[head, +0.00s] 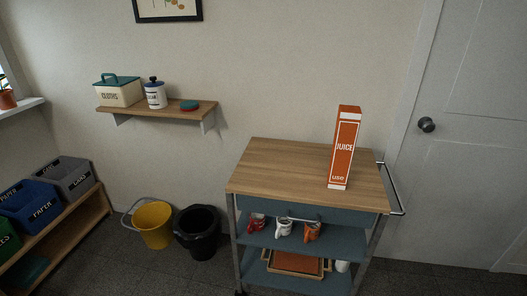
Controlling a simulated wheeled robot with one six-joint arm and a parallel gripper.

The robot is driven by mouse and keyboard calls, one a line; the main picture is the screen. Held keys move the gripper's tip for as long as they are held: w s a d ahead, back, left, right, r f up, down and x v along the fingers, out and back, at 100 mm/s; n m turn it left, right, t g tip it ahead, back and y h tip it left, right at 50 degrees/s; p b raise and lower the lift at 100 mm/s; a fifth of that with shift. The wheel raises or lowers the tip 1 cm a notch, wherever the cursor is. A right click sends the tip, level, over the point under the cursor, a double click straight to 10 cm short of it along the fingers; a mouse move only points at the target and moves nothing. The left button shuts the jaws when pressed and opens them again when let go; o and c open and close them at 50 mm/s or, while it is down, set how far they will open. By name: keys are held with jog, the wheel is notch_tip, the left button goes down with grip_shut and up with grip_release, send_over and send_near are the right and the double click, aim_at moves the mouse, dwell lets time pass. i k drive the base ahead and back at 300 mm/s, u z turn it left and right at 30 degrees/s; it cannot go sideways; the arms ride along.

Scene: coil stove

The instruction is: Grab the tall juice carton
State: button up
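The tall juice carton (345,147) is orange with white bands and the word JUICE on its front. It stands upright on the wooden top of a kitchen cart (275,165), right of the middle and near the front edge. Nothing covers it, and nothing touches it but the cart top. My gripper is not in view.
The cart top is otherwise bare, with a rail (397,190) at its right end. Mugs (283,228) sit on the shelf below. A yellow bucket (154,224) and black bin (197,232) stand left of the cart. A wall shelf (160,111) and a closed door (470,130) flank it.

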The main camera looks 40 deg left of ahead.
aim_at(349, 117)
jog(key=u, duration=2.25)
jog(key=k, duration=0.85)
jog(key=z, duration=1.05)
jog(key=i, duration=0.95)
jog(key=u, duration=1.7)
jog(key=i, duration=1.5)
jog(key=z, duration=0.85)
